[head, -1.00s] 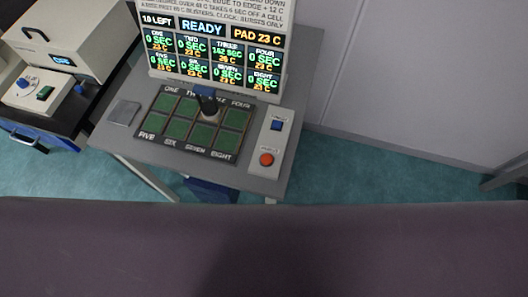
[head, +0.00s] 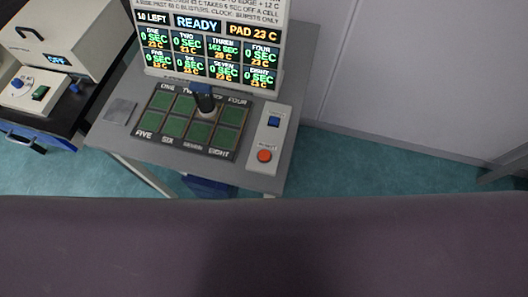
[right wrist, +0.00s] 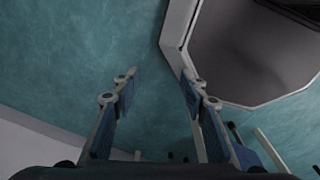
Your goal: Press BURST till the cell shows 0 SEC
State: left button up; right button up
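The display (head: 137,45) reads 10 LEFT, READY and PAD 23 C. Cell THREE (head: 222,47) reads about 162 SEC; the other cells read 0 SEC. Below it lies the pad of green cells (head: 173,127), labelled ONE to EIGHT. A black-handled tool (head: 205,103) with a pale round base stands on the pad near THREE and partly hides it. A pale panel on the right carries a blue button (head: 274,121) and a red button (head: 264,156); their labels are too small to read surely. My right gripper (right wrist: 160,77) is open and empty over the floor. My left gripper is out of view.
The grey table (head: 122,140) also holds a flat grey square (head: 119,112) at its left. A cream machine showing OFF (head: 60,60) stands on a dark bench at left. A wall (head: 400,80) rises on the right.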

grip_shut()
dwell(1.2)
